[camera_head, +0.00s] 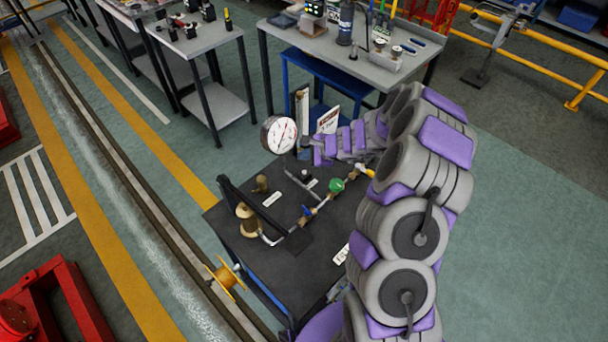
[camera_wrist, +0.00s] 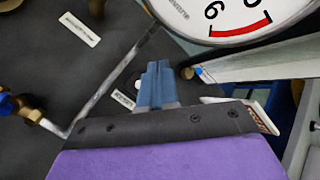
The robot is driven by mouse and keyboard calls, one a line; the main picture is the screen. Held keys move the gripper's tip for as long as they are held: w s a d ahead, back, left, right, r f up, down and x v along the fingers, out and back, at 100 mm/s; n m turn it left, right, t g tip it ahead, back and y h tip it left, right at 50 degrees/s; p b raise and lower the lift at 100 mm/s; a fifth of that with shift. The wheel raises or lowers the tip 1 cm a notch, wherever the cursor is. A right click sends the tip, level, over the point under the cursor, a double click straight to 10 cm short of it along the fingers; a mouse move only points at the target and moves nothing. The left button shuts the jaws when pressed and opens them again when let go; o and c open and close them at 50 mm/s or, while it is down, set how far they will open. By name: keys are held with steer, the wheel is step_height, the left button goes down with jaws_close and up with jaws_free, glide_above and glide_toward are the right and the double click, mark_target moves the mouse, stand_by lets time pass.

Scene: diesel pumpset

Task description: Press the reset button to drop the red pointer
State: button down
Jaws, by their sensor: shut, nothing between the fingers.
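The round white pressure gauge (camera_head: 280,134) stands on a pipe above the dark bench top. Its lower dial with a red arc (camera_wrist: 241,26) fills the top right of the wrist view; the red pointer is not clear there. My gripper (camera_wrist: 156,66) is shut and empty, its blue-grey fingers in front of the bench top, below and left of the dial. A small white label (camera_wrist: 124,99) lies just left of the fingers, its text unreadable. A small dark part (camera_head: 305,174) beside a label in the head view may be the reset button; I cannot tell.
The dark bench (camera_head: 229,232) carries pipes, a green valve (camera_head: 336,185) and a brass fitting (camera_head: 246,218). A red-lettered sign (camera_head: 328,120) stands behind my gripper. My arm covers the bench's right side. A grey table (camera_head: 345,62) stands farther back.

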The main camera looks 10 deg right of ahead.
steer(key=b, duration=0.3)
glide_above(306, 173)
step_height(306, 173, down, 5)
steer(key=shift+r, duration=0.15)
steer(key=shift+d+f, duration=0.3)
steer(key=shift+d, duration=0.1)
steer(key=shift+a, duration=0.6)
steer(key=shift+d, duration=0.45)
steer(key=shift+a, duration=0.3)
steer(key=shift+d, duration=0.2)
steer(key=shift+s+a, duration=0.1)
steer(key=shift+f+b, duration=0.3)
steer(key=shift+b, duration=0.1)
